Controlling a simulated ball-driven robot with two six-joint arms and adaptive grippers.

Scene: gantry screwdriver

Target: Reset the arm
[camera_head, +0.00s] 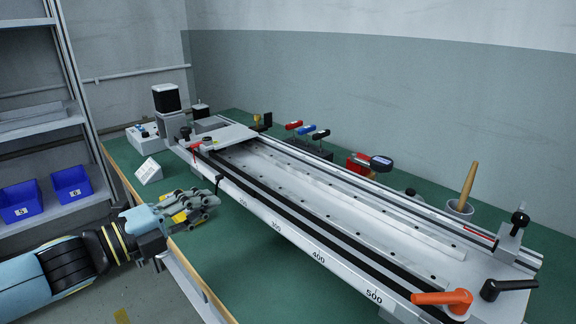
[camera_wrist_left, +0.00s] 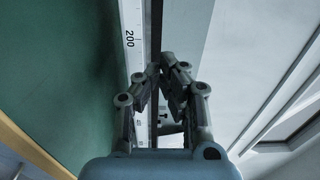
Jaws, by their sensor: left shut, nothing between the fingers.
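My left arm comes in from the left in the head view. Its gripper (camera_head: 208,202) is over the front left edge of the green bench, close to the near rail of the gantry (camera_head: 300,250). In the left wrist view the gripper (camera_wrist_left: 162,68) is shut, its fingertips together with nothing between them. Behind the fingers, the gantry's scale strip (camera_wrist_left: 132,50) shows the mark 200. I cannot tell whether the fingers touch the rail. My right gripper is not in view.
The gantry fills most of the green bench (camera_head: 245,285). Orange (camera_head: 442,299) and black (camera_head: 508,288) handles stand at its near right end. A white block (camera_head: 149,171) sits at the left. Red, blue and black-handled tools (camera_head: 305,129) stand behind. A shelf with blue bins (camera_head: 71,184) is at left.

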